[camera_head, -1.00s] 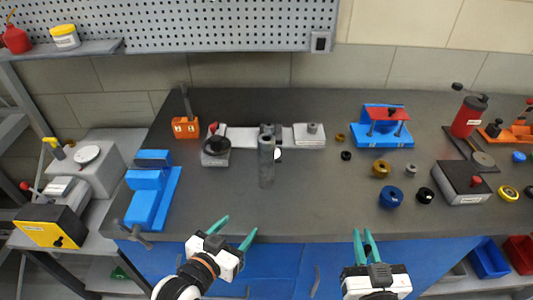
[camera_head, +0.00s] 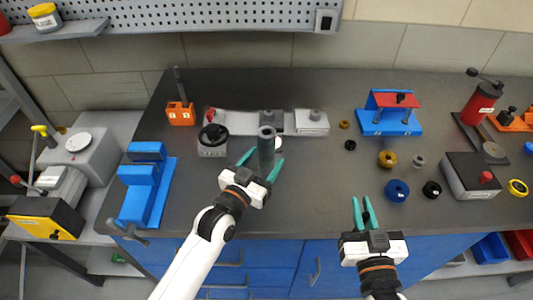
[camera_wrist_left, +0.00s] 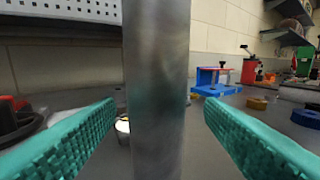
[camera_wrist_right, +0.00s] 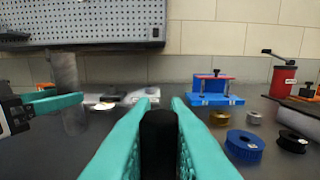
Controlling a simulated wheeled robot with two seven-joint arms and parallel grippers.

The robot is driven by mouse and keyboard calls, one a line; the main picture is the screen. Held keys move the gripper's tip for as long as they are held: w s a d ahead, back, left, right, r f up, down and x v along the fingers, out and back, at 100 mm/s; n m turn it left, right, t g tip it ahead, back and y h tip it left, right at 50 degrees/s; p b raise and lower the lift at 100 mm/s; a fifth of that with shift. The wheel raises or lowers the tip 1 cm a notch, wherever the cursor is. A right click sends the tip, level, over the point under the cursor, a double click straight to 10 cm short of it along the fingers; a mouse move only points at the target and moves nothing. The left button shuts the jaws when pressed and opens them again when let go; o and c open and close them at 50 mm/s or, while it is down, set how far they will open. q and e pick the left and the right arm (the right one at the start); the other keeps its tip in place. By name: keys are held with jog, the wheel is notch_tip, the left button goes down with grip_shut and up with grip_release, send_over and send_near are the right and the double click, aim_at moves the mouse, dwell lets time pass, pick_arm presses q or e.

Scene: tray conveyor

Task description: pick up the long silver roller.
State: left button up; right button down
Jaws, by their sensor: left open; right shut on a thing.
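The long silver roller (camera_head: 266,150) stands upright on the dark bench, left of the picture's middle. My left gripper (camera_head: 262,164) is open, with one finger on each side of the roller. In the left wrist view the roller (camera_wrist_left: 157,100) fills the middle between the fingers, with a gap on each side; its ends are out of that view. In the right wrist view the roller (camera_wrist_right: 66,90) stands at the left. My right gripper (camera_head: 365,212), at the bench's front edge, is shut on a small black cylinder (camera_wrist_right: 158,140), which is hard to make out in the head view.
A blue block fixture (camera_head: 149,190) is to the left. A grey fixture with a black knob (camera_head: 212,142) stands behind and left of the roller. A blue and red stand (camera_head: 390,115) and several small rings, including a blue one (camera_head: 397,190), are to the right.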

pick_arm(q)
jog(key=x, duration=0.3)
jog(key=shift+w+d+r+p, duration=0.1)
jog(key=shift+w+r+p, duration=0.1)
jog(key=shift+w+p, duration=0.2)
jog(key=shift+w+d+f, duration=0.1)
jog(key=shift+w+d, duration=0.05)
jog(key=shift+w, duration=0.15)
jog(key=shift+s, duration=0.15)
jog(key=c, duration=1.3)
